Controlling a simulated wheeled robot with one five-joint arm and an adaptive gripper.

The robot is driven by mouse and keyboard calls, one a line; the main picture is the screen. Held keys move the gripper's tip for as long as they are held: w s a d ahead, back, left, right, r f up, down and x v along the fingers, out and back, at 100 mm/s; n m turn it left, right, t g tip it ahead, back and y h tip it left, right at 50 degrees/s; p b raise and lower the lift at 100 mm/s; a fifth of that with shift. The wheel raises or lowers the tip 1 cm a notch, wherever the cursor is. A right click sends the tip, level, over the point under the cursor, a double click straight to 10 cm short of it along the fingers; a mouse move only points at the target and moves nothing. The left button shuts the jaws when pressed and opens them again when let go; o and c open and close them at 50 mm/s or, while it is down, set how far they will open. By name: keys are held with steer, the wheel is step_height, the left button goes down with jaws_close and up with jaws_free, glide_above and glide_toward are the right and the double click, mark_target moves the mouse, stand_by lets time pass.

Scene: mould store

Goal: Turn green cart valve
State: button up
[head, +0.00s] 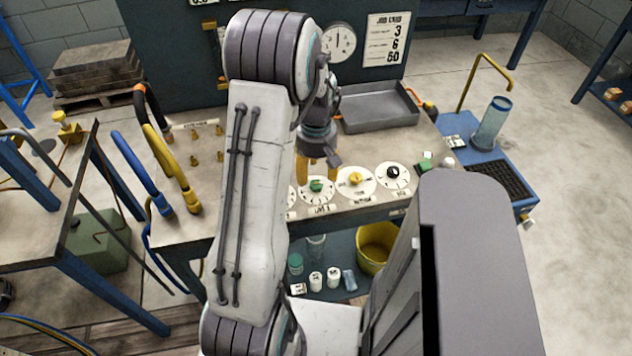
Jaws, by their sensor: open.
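A green knob (316,185) sits on a round white dial near the front edge of the bench. A yellow knob (356,178) and a black knob (392,172) sit on similar dials to its right. My gripper (319,164) points down just above and behind the green knob. It is open and nothing shows between its fingers; I cannot tell whether it touches the knob. My arm hides the bench left of the green dial. Another small green piece (426,161) is at the bench's right end. I cannot tell which green part is the cart valve.
A grey tray (378,108) lies behind the dials. Blue and yellow hoses (150,172) stand at the bench's left end. A blue cart (482,152) with a yellow handle and clear cylinder stands at right. A yellow bucket (374,258) is on the shelf below.

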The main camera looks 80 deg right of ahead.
mark_target(316, 183)
steer(key=shift+f, duration=2.35)
steer(key=shift+o, duration=0.3)
jaws_close()
